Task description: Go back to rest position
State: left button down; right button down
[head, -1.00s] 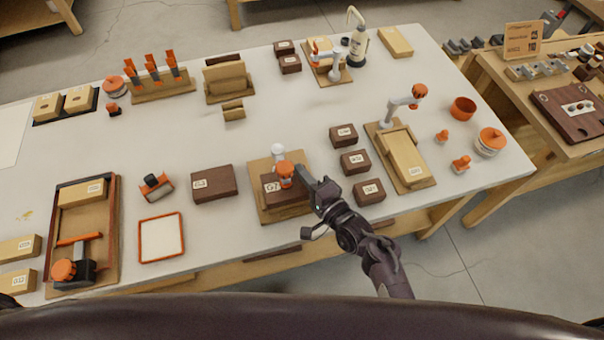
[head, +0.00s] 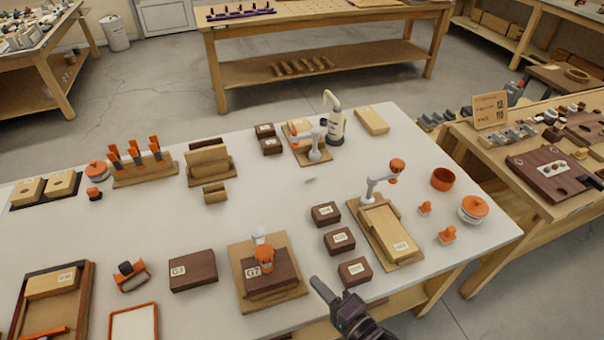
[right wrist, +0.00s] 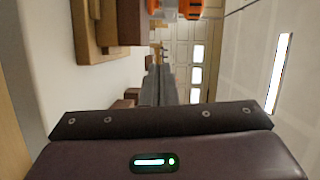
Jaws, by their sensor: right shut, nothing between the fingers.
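My right gripper (head: 322,290) is shut and empty. The stand bears a dark block labelled G7 (head: 283,273) under a small white arm with an orange tip (head: 264,258). In the right wrist view the shut fingers (right wrist: 158,85) point away from the camera with nothing between them. My left gripper does not show in either view.
Several dark labelled blocks (head: 340,240) stand near the right gripper. A wooden stand with a pale block (head: 385,228) is to their right. Orange cups and knobs (head: 442,179) sit at the right end. A side bench (head: 520,200) is beyond, with bare floor between.

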jog(key=s+d+r+n+g+h, duration=0.3)
jog(key=s+d+n+g+h, duration=0.15)
jog(key=d+n, duration=0.2)
jog(key=s+d+r+n+g+h, duration=0.4)
jog(key=d+n+g+h, duration=0.15)
jog(key=d, duration=0.25)
jog(key=s+f+g, duration=0.2)
jog(key=s+f, duration=0.1)
jog(key=f, duration=2.9)
jog(key=s+d+f, duration=0.2)
jog(key=s+f, duration=0.6)
jog(key=s, duration=0.1)
jog(key=s+d+f, duration=0.1)
jog(key=s+f, duration=0.7)
jog(key=s, duration=0.1)
jog(key=shift+s+d+f+g+h, duration=0.4)
